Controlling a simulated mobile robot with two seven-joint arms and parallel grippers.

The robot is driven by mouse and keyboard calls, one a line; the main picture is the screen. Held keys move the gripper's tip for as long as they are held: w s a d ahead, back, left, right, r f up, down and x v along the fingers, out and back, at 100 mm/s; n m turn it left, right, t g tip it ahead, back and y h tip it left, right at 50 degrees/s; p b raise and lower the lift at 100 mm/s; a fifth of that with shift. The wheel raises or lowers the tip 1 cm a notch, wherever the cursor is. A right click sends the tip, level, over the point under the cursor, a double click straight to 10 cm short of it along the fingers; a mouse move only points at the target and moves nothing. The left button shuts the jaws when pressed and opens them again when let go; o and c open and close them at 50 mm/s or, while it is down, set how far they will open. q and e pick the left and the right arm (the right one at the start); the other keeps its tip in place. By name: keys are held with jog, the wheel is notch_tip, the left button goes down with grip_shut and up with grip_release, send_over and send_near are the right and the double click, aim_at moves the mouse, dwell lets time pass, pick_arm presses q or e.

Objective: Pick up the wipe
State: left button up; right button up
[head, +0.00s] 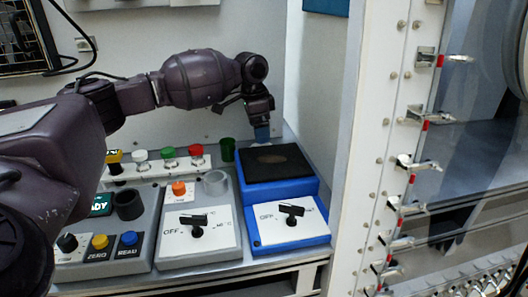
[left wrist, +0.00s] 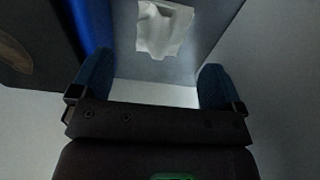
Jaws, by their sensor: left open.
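The wipe (left wrist: 163,28) is a small white crumpled cloth. It lies on a grey surface at the top of the left wrist view, ahead of my left fingertips and apart from them. In the head view my left gripper (head: 262,133) points down at the back corner, just behind the blue unit with the black top. My right gripper is not in view.
The blue unit (head: 255,193) stands close to my left gripper; its blue side also shows in the left wrist view (left wrist: 92,22). A white clamped frame (head: 385,130) rises at right.

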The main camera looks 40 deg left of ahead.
pick_arm(q)
jog(key=shift+f, duration=0.45)
jog(key=f, duration=0.1)
jog(key=f+b, duration=0.1)
jog(key=f, duration=0.2)
jog(key=shift+w+d+f+b, duration=0.2)
jog(key=shift+w+f+b, duration=0.05)
jog(key=shift+w+b, duration=0.1)
jog(key=shift+f, duration=0.2)
jog(key=shift+r, duration=0.2)
jog(key=shift+c, duration=0.4)
jog(key=c, duration=0.9)
notch_tip(320, 180, up, 9)
jog(key=shift+r+p, duration=0.15)
jog(key=shift+p, duration=1)
jog(key=shift+r, duration=0.35)
